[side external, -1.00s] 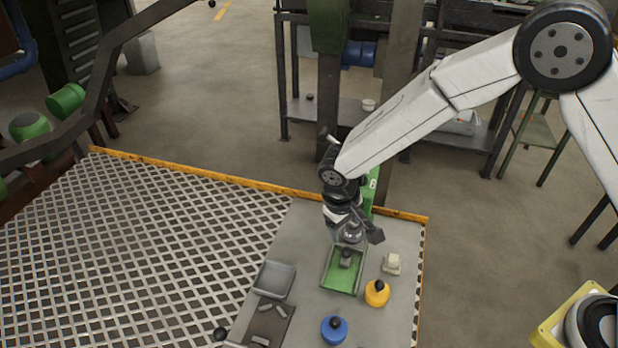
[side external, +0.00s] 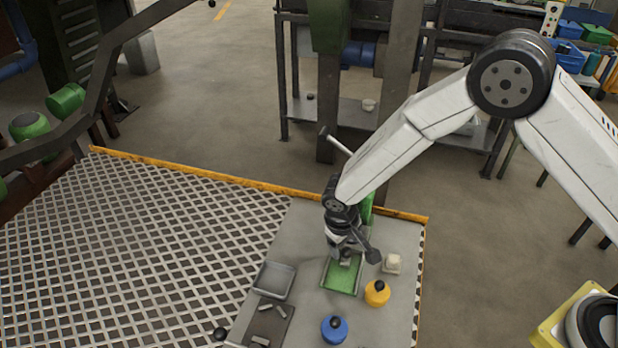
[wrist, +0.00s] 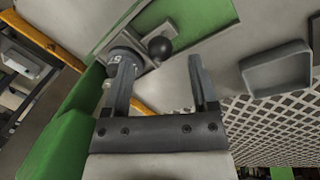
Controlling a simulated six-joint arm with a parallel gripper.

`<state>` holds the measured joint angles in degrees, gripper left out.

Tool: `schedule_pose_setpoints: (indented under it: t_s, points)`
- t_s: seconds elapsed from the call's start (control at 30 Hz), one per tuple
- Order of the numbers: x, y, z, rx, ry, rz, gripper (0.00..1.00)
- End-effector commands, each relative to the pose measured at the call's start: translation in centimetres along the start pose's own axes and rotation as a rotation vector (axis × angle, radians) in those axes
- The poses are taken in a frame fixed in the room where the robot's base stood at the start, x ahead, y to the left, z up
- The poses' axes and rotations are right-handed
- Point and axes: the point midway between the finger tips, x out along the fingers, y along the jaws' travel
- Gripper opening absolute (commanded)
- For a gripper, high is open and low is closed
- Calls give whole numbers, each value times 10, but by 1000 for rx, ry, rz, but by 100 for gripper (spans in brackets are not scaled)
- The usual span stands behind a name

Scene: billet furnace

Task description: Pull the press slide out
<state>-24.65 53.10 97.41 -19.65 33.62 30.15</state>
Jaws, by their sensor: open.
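The green press bed (side external: 342,281) lies on the grey bench top, with a small grey block on it. It appears as a green plate at the top of the wrist view (wrist: 205,14). A black ball knob (wrist: 160,47) sits on grey metal beside that plate, just beyond and between my fingertips. My gripper (wrist: 160,62) is open and empty, its left finger overlapping a dark grey round part in the picture. In the side external view my gripper (side external: 343,256) is low over the bed's far end. The arm hides much of the press; I cannot tell whether the fingers touch anything.
A yellow bottle (side external: 377,293), a blue bottle (side external: 334,329) and a pale block (side external: 392,263) stand close on the bench. A grey tray (side external: 274,280) and a dark plate with small bars (side external: 268,325) lie left. Green press body (wrist: 60,140) is close at lower left.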

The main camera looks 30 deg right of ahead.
Motion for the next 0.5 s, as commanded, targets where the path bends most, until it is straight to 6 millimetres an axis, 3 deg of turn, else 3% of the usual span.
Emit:
schedule_pose_setpoints:
  t_s: [0.2,0.5]
  points:
    - [22,0,0,1,-2,0,75]
    - [31,0,0,0,0,0,75]
